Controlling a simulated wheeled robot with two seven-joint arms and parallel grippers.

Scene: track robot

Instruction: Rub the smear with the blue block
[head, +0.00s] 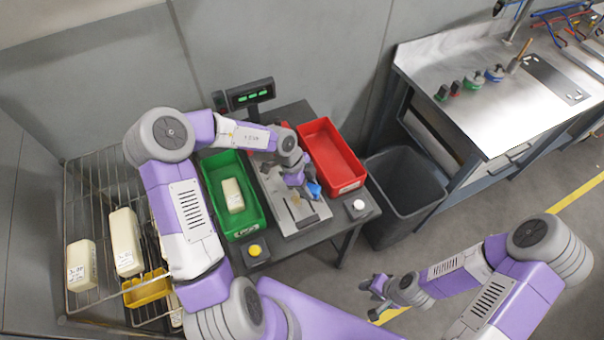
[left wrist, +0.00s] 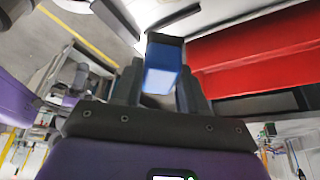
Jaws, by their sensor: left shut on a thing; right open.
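The blue block (head: 314,190) is in the jaws of my left gripper (head: 305,184), low over the grey metal plate (head: 290,222) between the two bins. In the left wrist view the blue block (left wrist: 163,62) shows between the fingers of my left gripper (left wrist: 160,90). A small brownish mark (head: 296,199), which may be the smear, lies on the plate just left of the block. I cannot tell whether the block touches the plate. My right gripper (head: 375,292) is open and empty, over the floor away from the table.
A green bin (head: 243,226) holding a pale block (head: 233,195) stands left of the plate. A red bin (head: 330,153) stands right of it. A yellow button (head: 255,250) and a white button (head: 358,205) sit at the front. A display (head: 250,95) stands behind.

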